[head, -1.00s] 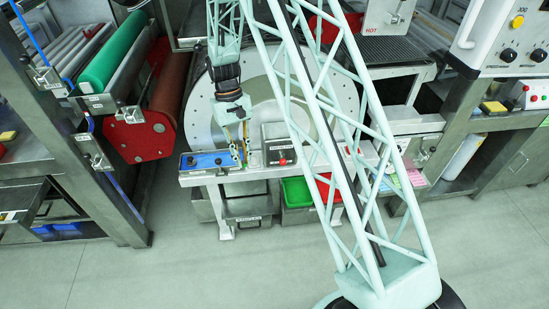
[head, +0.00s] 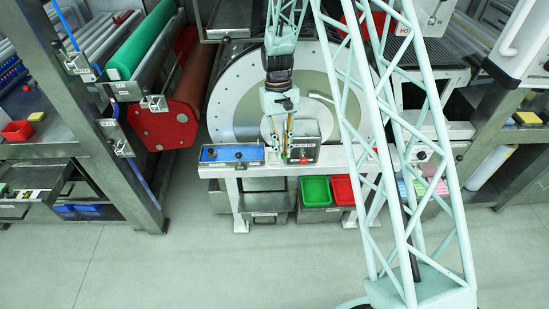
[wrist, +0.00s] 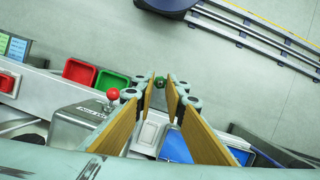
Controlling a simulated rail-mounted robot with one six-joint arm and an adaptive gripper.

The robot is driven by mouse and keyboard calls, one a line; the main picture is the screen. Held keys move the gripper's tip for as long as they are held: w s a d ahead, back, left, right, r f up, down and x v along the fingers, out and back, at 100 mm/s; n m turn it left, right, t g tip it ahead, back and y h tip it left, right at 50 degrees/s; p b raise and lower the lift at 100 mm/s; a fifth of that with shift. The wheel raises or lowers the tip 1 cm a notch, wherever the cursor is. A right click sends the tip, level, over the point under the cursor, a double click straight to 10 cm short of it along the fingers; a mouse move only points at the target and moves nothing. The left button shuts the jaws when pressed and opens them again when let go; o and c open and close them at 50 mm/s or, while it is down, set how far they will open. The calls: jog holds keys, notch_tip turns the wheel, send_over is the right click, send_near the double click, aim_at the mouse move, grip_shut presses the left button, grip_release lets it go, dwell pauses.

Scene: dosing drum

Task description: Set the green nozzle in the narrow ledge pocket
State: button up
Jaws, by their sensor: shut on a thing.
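My gripper (wrist: 160,88) shows in the wrist view with its two tan-padded fingers closing towards a small dark green nozzle (wrist: 160,81) at their tips. In the head view my gripper (head: 286,155) points down over the white ledge (head: 335,160), in front of the left side of a grey control box. The nozzle is too small to make out clearly there. Whether it touches the ledge cannot be told. The narrow pocket cannot be picked out; the fingers hide part of the ledge.
The grey box (head: 308,137) with a red-knobbed lever stands close right of my gripper. A blue panel (head: 222,154) with dark knobs lies to the left. Green (head: 316,190) and red (head: 342,188) bins sit below the ledge. The large drum (head: 235,100) stands behind.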

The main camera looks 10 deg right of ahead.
jog(key=w+n+h+b, duration=0.2)
jog(key=w+n, duration=0.2)
jog(key=n, duration=0.2)
jog(key=r+n+t+b, duration=0.1)
jog(key=n+t+b, duration=0.5)
jog(key=n, duration=1.3)
send_over(274, 157)
jog(key=b, duration=0.1)
jog(key=shift+s+a+g, duration=0.1)
jog(key=shift+a+g, duration=0.15)
jog(key=shift+g, duration=0.45)
jog(key=b+x, duration=0.1)
jog(key=x, duration=0.3)
jog(key=s+a+b+x, duration=0.1)
jog(key=x, duration=0.3)
jog(key=a+b+x, duration=0.1)
jog(key=x, duration=0.4)
jog(key=shift+s+a+f, duration=0.15)
jog(key=shift+s+f, duration=0.05)
jog(key=shift+f, duration=0.15)
jog(key=shift+s+a+b+x, duration=0.1)
jog(key=shift+a+b+x, duration=0.1)
jog(key=shift+x, duration=0.55)
jog(key=shift+s+a+b+x, duration=0.1)
jog(key=shift+b+x, duration=0.15)
jog(key=shift+x, duration=0.45)
jog(key=shift+s+a+b+x, duration=0.1)
jog(key=shift+b+x, duration=0.1)
jog(key=shift+x, duration=0.55)
